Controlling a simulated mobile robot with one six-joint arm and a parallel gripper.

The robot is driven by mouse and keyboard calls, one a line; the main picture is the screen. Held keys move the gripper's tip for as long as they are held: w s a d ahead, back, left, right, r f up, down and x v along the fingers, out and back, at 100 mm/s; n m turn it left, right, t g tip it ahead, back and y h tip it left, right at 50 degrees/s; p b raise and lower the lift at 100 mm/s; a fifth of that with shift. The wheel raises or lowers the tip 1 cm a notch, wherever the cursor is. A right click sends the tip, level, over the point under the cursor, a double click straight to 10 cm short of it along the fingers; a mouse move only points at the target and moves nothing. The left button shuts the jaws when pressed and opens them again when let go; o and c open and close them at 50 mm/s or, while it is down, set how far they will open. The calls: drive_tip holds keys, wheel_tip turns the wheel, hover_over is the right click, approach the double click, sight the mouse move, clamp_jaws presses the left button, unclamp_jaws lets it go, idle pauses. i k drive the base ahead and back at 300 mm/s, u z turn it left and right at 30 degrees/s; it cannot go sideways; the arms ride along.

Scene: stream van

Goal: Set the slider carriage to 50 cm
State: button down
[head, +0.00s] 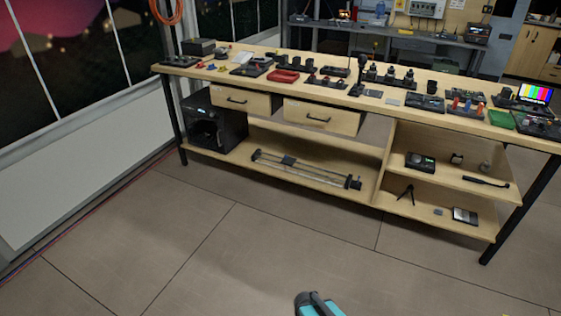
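The camera slider (318,173) lies on the lower shelf of the wooden workbench, as a pair of long rails running left to right. Its small dark carriage (288,161) sits toward the left part of the rails. Any scale marks are too small to read. Part of a teal and dark grey device (318,305), likely my arm or gripper, shows at the bottom edge, far from the slider. Its fingers cannot be made out.
The workbench top (215,68) is crowded with gear. Two drawers (307,117) hang above the slider shelf. A black box-shaped machine (214,120) stands left of the slider. Side shelves (455,179) at right hold small items. The tiled floor in front (190,235) is clear.

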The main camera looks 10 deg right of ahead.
sight(286, 160)
drive_tip(key=u, duration=0.15)
drive_tip(key=k, duration=0.15)
drive_tip(key=z, duration=0.35)
drive_tip(key=i, duration=2.4)
drive_tip(key=u, duration=1.25)
drive_tip(key=i, duration=0.95)
drive_tip(key=u, duration=0.6)
